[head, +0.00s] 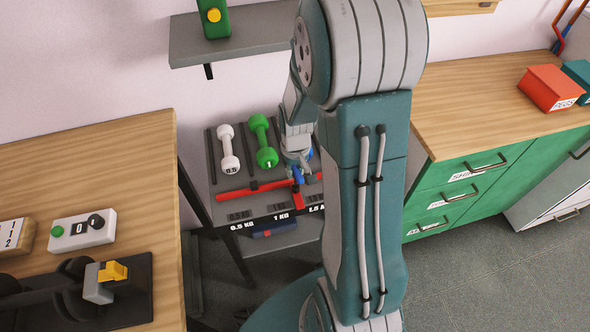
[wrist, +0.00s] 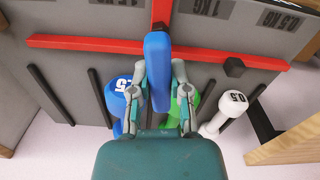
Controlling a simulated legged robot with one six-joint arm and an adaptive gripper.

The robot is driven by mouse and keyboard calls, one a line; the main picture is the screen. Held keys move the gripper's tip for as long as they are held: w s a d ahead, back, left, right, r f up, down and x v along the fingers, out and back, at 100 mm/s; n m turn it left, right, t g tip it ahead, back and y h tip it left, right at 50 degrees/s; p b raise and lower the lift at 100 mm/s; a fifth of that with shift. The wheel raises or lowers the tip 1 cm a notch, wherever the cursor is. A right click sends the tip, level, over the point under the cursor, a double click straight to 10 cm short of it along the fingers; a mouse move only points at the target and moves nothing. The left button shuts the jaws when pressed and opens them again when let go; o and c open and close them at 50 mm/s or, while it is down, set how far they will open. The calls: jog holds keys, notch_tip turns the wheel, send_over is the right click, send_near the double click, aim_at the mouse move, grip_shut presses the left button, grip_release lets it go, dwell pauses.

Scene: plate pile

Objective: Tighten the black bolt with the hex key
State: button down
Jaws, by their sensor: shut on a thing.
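My gripper (wrist: 158,72) is shut on an upright blue handle (wrist: 157,50), which looks like the hex key's. In the head view my gripper (head: 298,170) is over the rack near the red bar (head: 250,188). The hex key's tip is hard to make out.
The rack holds white (head: 228,150), green (head: 263,142) and blue (wrist: 120,97) dumbbells behind the bar. A wooden table (head: 90,165) stands at left with a button box (head: 82,231). A wooden counter (head: 480,90) with green drawers stands at right.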

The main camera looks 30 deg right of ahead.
jog(key=m, duration=0.5)
jog(key=shift+s+m, duration=0.1)
jog(key=shift+m, duration=0.3)
jog(key=c, duration=0.5)
grip_release()
notch_tip(320, 180, up, 12)
jog(key=s+a+r+n+t, duration=0.5)
jog(key=s+a+r+n, duration=0.2)
jog(key=s+a+r, duration=0.4)
jog(key=shift+s+r+t, duration=0.3)
jog(key=shift+s+r, duration=0.45)
jog(key=shift+r, duration=0.2)
